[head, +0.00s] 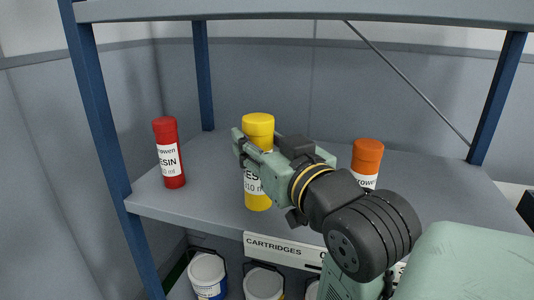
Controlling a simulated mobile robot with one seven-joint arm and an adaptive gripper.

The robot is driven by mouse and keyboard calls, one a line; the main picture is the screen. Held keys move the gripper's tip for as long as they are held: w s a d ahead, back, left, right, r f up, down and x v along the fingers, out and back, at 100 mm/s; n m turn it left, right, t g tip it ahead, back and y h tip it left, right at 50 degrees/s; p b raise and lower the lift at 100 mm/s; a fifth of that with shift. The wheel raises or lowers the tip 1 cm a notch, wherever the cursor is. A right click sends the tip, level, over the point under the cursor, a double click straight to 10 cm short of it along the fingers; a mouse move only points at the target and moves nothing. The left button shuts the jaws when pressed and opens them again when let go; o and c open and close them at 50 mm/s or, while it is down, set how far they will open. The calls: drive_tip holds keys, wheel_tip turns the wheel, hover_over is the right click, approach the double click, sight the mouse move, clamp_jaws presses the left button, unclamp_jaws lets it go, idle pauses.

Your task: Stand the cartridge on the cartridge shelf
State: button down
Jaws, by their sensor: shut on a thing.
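A yellow cartridge (258,197) with a white label stands upright in the head view, at the middle of the grey cartridge shelf (215,190). My gripper (250,160) is shut on it around its upper body, reaching in from the right. The yellow cap shows above the fingers and the lower end below them. The base appears at the shelf surface near its front edge; I cannot tell if it is touching. Part of the label is hidden by my gripper. The shelf front carries a sign reading CARTRIDGES (282,246).
A red cartridge (171,181) stands at the left of the shelf. An orange cartridge (367,158) stands to the right, partly hidden by my arm. Blue posts (110,140) and an upper shelf (300,10) frame the space. White buckets (207,270) sit below. The shelf's back is clear.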

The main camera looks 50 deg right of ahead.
drive_tip(key=w+f+b, duration=0.2)
drive_tip(key=w, duration=0.6)
drive_tip(key=w+d+f+b, duration=0.1)
drive_tip(key=w+f+b, duration=0.2)
drive_tip(key=w, duration=0.4)
drive_tip(key=shift+w+d+b, duration=0.25)
drive_tip(key=shift+w+b, duration=0.1)
drive_tip(key=shift+w, duration=0.05)
drive_tip(key=c, duration=0.9)
unclamp_jaws()
drive_tip(key=shift+f, duration=0.1)
drive_tip(key=shift+c, duration=0.2)
